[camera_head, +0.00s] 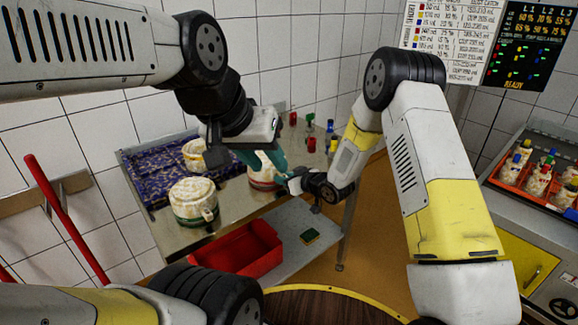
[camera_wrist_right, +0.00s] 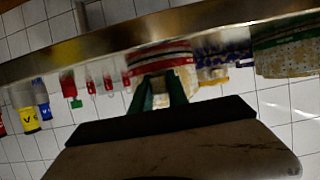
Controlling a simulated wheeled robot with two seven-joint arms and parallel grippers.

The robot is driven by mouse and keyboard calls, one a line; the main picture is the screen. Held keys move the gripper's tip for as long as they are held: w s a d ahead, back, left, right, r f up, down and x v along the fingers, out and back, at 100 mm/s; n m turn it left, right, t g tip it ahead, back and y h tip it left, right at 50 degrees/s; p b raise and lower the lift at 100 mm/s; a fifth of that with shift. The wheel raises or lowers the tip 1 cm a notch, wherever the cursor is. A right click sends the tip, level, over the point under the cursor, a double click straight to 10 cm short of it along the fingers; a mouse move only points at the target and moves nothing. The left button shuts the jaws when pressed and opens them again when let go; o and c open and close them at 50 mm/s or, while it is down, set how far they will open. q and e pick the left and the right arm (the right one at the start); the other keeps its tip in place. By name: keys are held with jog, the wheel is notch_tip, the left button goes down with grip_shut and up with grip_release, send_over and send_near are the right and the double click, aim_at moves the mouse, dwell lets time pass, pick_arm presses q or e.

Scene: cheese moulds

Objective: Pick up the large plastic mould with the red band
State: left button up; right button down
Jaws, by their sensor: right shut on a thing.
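The large mould with the red band (camera_head: 262,183) stands on the metal table, cream-coloured and partly hidden behind my grippers. It also shows upside down in the right wrist view (camera_wrist_right: 160,58), with red bands across its pale wall. My right gripper (camera_head: 284,178) reaches it from the right. Its green fingers (camera_wrist_right: 160,92) are shut on the mould's near side. My left gripper (camera_head: 268,158) hangs just above and in front of the mould. Its finger gap is hard to make out.
Two other pale moulds stand left, one in front (camera_head: 192,203) and one on a blue patterned cloth (camera_head: 150,172). Small coloured bottles (camera_head: 311,143) stand behind at right. Below are a red bin (camera_head: 235,252) and a sponge (camera_head: 309,236). An orange crate (camera_head: 535,184) is far right.

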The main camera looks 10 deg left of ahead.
jog(key=shift+r, duration=0.75)
notch_tip(320, 180, up, 2)
jog(key=shift+s+r, duration=0.1)
jog(key=shift+r, duration=0.05)
jog(key=s+d, duration=0.2)
jog(key=s, duration=0.5)
jog(key=s+d+r, duration=0.1)
jog(key=s+d, duration=0.2)
jog(key=s, duration=0.4)
jog(key=shift+s+d, duration=0.35)
jog(key=shift+s, duration=0.05)
